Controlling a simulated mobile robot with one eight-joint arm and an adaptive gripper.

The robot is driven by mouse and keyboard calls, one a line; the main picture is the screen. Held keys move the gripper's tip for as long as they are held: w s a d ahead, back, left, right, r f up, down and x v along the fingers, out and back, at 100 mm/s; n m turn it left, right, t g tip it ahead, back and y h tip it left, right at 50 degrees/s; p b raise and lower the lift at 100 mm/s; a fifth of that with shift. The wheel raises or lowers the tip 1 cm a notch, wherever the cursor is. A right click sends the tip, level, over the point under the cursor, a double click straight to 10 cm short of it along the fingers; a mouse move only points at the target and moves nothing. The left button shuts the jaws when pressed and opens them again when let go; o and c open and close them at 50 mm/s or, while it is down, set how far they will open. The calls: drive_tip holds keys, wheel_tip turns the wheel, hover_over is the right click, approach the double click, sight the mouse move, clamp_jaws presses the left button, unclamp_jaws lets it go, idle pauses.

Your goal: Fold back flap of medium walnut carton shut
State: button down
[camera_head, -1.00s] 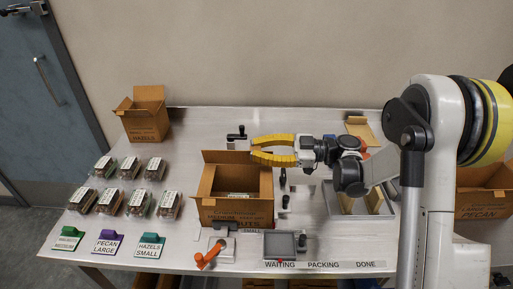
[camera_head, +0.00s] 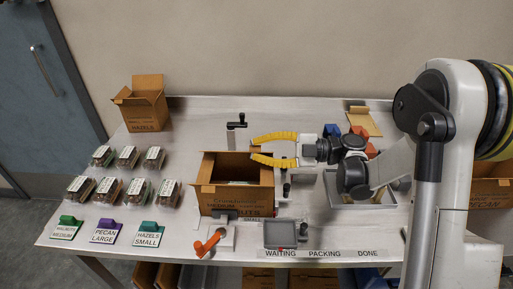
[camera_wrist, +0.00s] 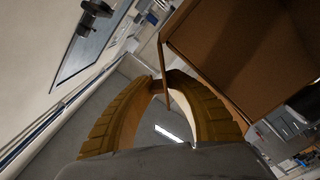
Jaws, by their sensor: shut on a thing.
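The medium walnut carton (camera_head: 232,200) stands open at the middle of the table, printed front towards me. Its interior is dark in the head view. My gripper (camera_head: 251,149) reaches in from the right at the carton's back right top corner, its two yellow fingers bowed apart. In the wrist view the fingertips (camera_wrist: 164,83) close on a thin brown cardboard panel at the carton's edge (camera_wrist: 166,62). This appears to be the back flap, but I cannot tell for certain. Part of the flap is hidden by the fingers.
A small hazel carton (camera_head: 143,108) stands open at back left. Several clamshells (camera_head: 124,189) and label signs (camera_head: 105,232) lie left. A grey scale-like device (camera_head: 286,236) and an orange-handled tool (camera_head: 210,242) sit in front. A tray (camera_head: 335,188) lies right.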

idle(0.4)
drive_tip(key=c, duration=1.4)
unclamp_jaws()
drive_tip(key=d, duration=1.2)
drive_tip(key=shift+s, duration=0.2)
